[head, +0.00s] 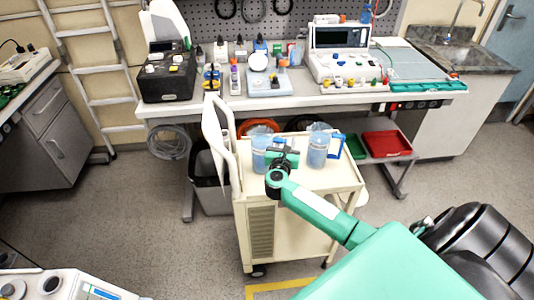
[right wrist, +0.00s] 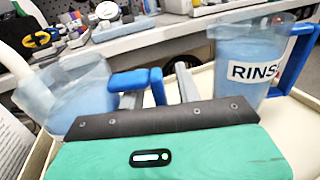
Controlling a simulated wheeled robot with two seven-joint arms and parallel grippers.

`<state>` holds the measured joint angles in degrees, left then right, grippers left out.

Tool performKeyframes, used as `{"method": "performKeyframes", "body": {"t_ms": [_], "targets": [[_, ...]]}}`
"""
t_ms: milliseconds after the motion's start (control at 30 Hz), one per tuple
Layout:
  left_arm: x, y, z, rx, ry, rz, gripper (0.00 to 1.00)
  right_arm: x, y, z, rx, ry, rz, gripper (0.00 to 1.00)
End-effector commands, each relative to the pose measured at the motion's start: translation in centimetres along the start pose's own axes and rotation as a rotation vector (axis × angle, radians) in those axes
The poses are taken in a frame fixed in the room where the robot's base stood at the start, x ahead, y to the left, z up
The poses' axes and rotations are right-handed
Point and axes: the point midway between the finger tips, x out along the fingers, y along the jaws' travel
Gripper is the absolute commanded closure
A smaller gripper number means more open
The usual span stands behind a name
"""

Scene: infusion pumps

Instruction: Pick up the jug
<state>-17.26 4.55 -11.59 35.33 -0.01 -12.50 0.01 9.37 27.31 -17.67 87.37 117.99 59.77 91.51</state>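Two clear jugs with bluish contents and blue handles stand on the cream cart (head: 305,185). The left jug (head: 259,155) also shows in the right wrist view (right wrist: 75,88). The right jug (head: 318,153) bears a label reading "RINS", its end cut off by the handle, in the right wrist view (right wrist: 238,55). My right gripper (head: 283,155) is over the cart between the jugs. In the right wrist view its fingers (right wrist: 158,98) stand apart on either side of the left jug's blue handle (right wrist: 157,86), with gaps visible. My left gripper is not in view.
Behind the cart, a workbench (head: 310,100) holds a black box (head: 167,78), a bench instrument (head: 338,58), bottles and small gear. A red tray (head: 387,144) lies on a low shelf at the right. A bin (head: 210,180) stands left of the cart.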

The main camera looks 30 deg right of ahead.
Motion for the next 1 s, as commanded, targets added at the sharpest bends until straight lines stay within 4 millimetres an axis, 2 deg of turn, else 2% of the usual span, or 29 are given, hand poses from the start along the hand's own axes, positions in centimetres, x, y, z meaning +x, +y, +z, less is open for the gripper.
{"method": "performKeyframes", "body": {"t_ms": [33,167,1000], "targets": [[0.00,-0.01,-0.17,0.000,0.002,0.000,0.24,-0.01,0.00,0.00,0.000,0.000,0.000,0.76],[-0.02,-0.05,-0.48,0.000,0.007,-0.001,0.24,-0.02,0.00,0.00,0.000,0.000,0.000,1.00],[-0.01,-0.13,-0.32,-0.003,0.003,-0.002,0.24,-0.05,0.00,0.00,0.000,0.000,0.000,1.00]]}}
